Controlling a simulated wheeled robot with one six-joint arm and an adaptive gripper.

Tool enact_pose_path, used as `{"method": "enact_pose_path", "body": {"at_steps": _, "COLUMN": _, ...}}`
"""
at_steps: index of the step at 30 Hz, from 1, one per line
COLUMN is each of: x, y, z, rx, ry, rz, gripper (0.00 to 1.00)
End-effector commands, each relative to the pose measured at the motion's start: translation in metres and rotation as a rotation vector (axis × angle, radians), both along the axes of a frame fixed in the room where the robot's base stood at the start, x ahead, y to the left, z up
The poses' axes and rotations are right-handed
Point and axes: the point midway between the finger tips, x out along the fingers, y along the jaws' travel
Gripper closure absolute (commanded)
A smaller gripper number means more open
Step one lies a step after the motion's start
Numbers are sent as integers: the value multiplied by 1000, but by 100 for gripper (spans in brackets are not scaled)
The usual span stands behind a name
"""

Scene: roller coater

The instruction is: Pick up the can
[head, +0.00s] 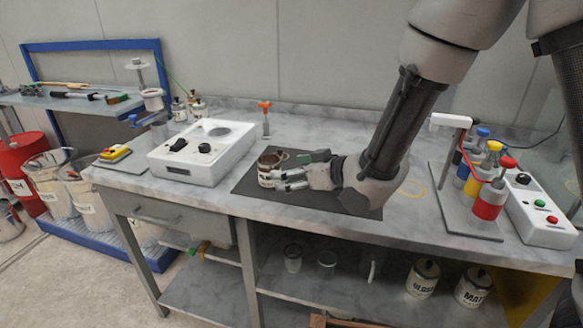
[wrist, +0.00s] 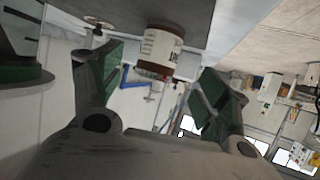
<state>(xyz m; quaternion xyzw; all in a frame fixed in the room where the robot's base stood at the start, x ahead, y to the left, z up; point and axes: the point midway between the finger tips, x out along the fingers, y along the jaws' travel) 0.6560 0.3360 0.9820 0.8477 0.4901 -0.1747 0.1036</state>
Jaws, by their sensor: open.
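The can (head: 268,173) is a small whitish tin with a brown, rusty-looking rim. It stands on a dark mat (head: 345,200) on the grey bench. My gripper (head: 290,173) comes in from the right, low over the mat, with its fingertips close to the can's right side. In the wrist view the can (wrist: 161,50), with its printed label, shows ahead, between and beyond the two open green-padded fingers (wrist: 160,85). The fingers are apart and nothing is held. Whether a fingertip touches the can I cannot tell.
A white control box (head: 203,150) stands left of the mat, with an orange-handled tool (head: 265,118) behind it. A rack of coloured bottles (head: 490,190) and a button box (head: 540,212) stand at the right. The bench behind the mat is mostly clear.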

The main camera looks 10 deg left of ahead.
Motion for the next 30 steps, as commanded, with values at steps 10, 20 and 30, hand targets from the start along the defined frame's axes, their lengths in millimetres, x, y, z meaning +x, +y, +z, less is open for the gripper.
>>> {"method": "enact_pose_path", "body": {"at_steps": 10, "x": 4, "y": 32, "z": -16, "rx": 17, "ry": -4, "rz": 25, "gripper": 24}}
{"method": "enact_pose_path", "body": {"at_steps": 20, "x": 26, "y": 68, "z": -37, "rx": 17, "ry": -3, "rz": 23, "gripper": 24}}
{"method": "enact_pose_path", "body": {"at_steps": 30, "x": 28, "y": 71, "z": -38, "rx": 17, "ry": -3, "rz": 23, "gripper": 33}}
